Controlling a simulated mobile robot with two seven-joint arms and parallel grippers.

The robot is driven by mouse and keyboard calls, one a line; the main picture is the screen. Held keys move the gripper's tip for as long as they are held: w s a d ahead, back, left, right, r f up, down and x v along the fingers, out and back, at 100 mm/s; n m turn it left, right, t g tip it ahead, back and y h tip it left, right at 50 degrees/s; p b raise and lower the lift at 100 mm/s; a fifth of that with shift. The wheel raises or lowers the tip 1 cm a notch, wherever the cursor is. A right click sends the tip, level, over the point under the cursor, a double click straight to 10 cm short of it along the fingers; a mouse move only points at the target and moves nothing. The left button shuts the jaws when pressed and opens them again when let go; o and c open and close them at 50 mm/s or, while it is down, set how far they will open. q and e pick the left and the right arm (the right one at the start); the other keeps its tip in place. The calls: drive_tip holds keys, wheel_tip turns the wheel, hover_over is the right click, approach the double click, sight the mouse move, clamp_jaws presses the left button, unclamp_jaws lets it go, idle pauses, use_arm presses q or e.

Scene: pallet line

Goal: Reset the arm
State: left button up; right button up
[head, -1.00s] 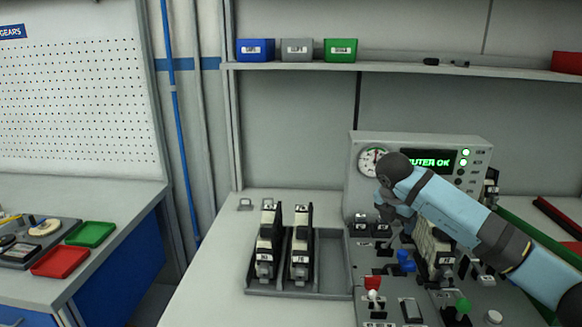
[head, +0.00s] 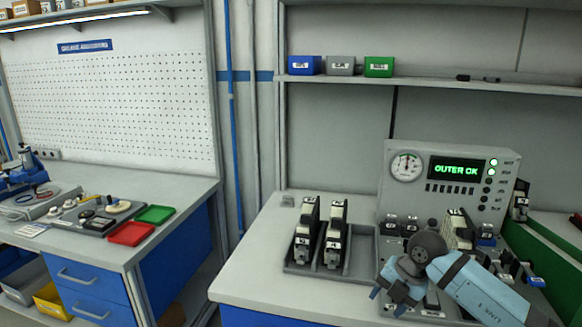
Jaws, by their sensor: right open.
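My right arm comes in from the lower right, and its light-blue gripper (head: 388,300) is low in front of the test console (head: 448,197). The gripper points down toward the lower left, is open, and no object shows in it. It is just right of the grey tray (head: 300,268), apart from it as far as I can see. The arm hides part of the console's lower deck. The console display (head: 458,169) reads "OUTER OK" in green. My left gripper is not in view.
Two black-and-white modules (head: 307,233) (head: 336,238) stand in the tray. More modules (head: 458,228) stand on the console behind the arm. Blue, grey and green bins (head: 379,67) sit on the shelf. A side bench (head: 100,235) holds red and green trays. Bare worktop lies left of the grey tray.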

drive_tip(key=s+a+m+t+y, duration=0.3)
drive_tip(key=s+a+t+y, duration=0.1)
drive_tip(key=s+a+y, duration=1)
drive_tip(key=s+d+f+m+t+h, duration=0.2)
drive_tip(key=d+f+m+t+h, duration=0.3)
drive_tip(key=m, duration=0.4)
drive_tip(key=s+d+f+m+t+h, duration=0.2)
drive_tip(key=f+m+t+h, duration=0.25)
drive_tip(key=m+t, duration=0.35)
drive_tip(key=s+d+f+m+g+h, duration=0.2)
drive_tip(key=s+f+m+g, duration=0.15)
drive_tip(key=s+f, duration=0.3)
drive_tip(key=s+d+f+m+g+h, duration=0.2)
drive_tip(key=s+f+m+g+h, duration=0.1)
drive_tip(key=s+f+g, duration=0.3)
use_arm(q)
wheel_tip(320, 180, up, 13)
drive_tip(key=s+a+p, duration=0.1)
drive_tip(key=p, duration=1.4)
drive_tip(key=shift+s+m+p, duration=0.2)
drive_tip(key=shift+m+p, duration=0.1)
use_arm(e)
wheel_tip(320, 180, up, 14)
drive_tip(key=s+t, duration=0.1)
drive_tip(key=t, duration=0.1)
drive_tip(key=shift+d, duration=0.35)
